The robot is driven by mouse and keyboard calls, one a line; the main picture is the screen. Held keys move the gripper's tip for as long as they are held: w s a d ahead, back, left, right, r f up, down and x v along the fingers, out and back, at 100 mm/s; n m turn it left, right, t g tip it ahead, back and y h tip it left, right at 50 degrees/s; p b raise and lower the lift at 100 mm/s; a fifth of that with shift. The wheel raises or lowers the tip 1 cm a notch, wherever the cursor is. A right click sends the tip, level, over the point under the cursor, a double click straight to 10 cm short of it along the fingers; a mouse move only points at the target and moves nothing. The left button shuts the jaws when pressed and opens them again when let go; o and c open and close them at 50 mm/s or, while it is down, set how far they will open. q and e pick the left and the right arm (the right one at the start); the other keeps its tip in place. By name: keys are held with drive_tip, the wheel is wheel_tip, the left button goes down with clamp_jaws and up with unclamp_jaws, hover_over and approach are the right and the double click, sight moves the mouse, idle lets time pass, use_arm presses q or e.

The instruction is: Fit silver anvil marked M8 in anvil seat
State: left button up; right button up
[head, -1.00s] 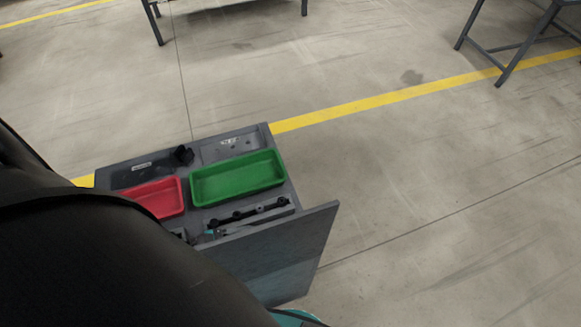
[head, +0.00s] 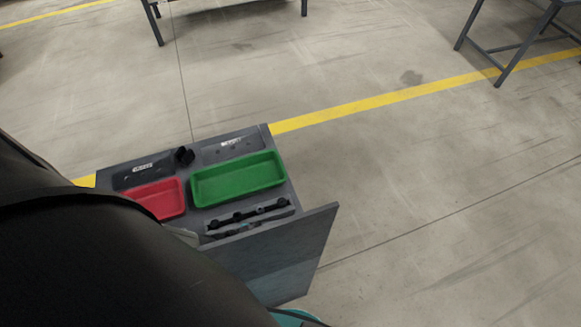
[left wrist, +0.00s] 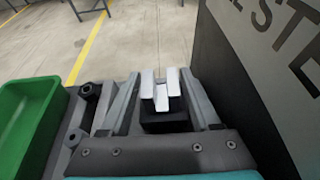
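A silver anvil (left wrist: 160,90) with a notched top stands between the fingertips of my left gripper (left wrist: 160,88) in the left wrist view. The fingers lie close against both its sides, and the gripper appears shut on it. A dark block (left wrist: 165,118) shows below the silver part; I cannot tell whether it belongs to the anvil. No M8 mark is readable. I cannot make out the anvil seat for certain. My right gripper is in neither view.
A grey bench (head: 200,217) carries a red bin (head: 160,198), a green bin (head: 238,180), and a dark rail with black knobs (head: 247,214). A black knob (head: 184,155) stands behind the bins. An upright grey panel (head: 290,245) closes the front. Open floor lies right.

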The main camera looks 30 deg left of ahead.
use_arm(q)
clamp_jaws()
drive_tip(key=shift+r, duration=0.15)
idle(0.6)
